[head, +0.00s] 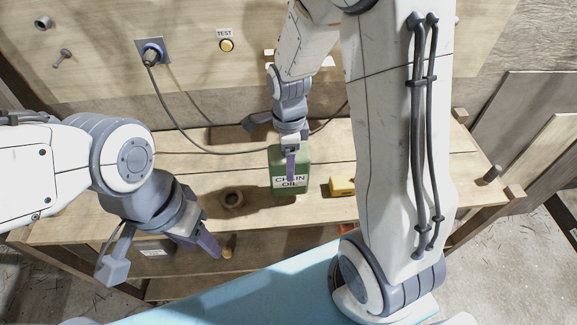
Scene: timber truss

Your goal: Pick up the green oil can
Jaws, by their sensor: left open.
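The green oil can (278,182), labelled "CHAIN OIL", stands upright on the wooden bench near the middle of the head view. My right gripper (291,165) is at the can, with a purple finger in front of its upper face. The other finger is hidden, so I cannot tell whether it grips the can. My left gripper (208,244) is open and empty, low over the front edge of the bench, left of the can and apart from it.
A round dark hole or ring (232,199) is in the bench left of the can. A yellow object (342,186) lies to its right. A cable runs from the wall socket (152,50) behind the can. A blue surface (240,295) lies in front.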

